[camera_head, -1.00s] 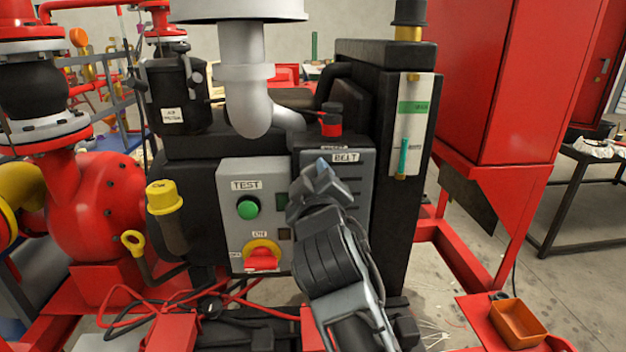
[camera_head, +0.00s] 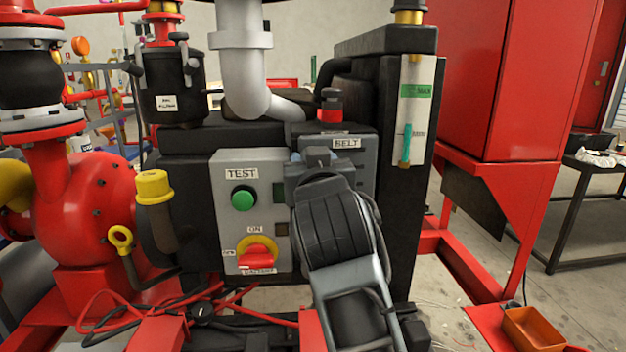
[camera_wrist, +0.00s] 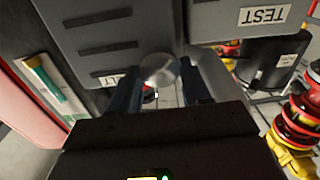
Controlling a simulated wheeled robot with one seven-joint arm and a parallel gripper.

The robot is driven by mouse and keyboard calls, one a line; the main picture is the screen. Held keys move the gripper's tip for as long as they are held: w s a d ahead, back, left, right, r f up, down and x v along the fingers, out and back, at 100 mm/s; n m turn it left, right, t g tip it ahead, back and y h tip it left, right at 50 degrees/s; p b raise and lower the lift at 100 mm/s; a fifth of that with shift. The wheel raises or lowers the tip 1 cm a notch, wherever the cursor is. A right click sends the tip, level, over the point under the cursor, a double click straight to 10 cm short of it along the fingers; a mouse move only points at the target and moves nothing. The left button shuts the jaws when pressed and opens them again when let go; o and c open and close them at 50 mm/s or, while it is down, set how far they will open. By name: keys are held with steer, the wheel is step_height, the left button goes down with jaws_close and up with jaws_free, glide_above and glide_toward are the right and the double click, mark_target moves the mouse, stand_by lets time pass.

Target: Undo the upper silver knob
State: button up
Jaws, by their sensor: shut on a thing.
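The upper silver knob (camera_wrist: 160,69) is a round, shiny knob at the edge of the dark grey belt cover (camera_wrist: 88,32) in the wrist view. My gripper (camera_wrist: 161,88) has one finger on each side of it and is shut on it. In the head view my gripper (camera_head: 318,160) is at the top of the belt cover (camera_head: 364,170), just below the BELT label (camera_head: 346,143). My gripper and wrist hide the knob and much of the cover there.
A grey control box (camera_head: 226,207) with a green TEST button (camera_head: 243,199) and a red-yellow switch (camera_head: 257,254) is close on the left. A black column with a gauge (camera_head: 414,110) stands right. A grey pipe (camera_head: 240,70) hangs above. An orange tray (camera_head: 531,330) sits lower right.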

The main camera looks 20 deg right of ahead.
steer(key=m+b, duration=0.6)
steer(key=m, duration=0.3)
steer(key=m+b, duration=0.7)
steer(key=m, duration=0.1)
steer(key=m+b, duration=0.6)
steer(key=m, duration=0.3)
steer(key=shift+d+f+m+b, duration=0.1)
steer(key=shift+f+m+b, duration=0.2)
steer(key=shift+b, duration=0.1)
steer(key=o, duration=1.1)
steer(key=shift+c, duration=0.2)
steer(key=shift+r, duration=0.1)
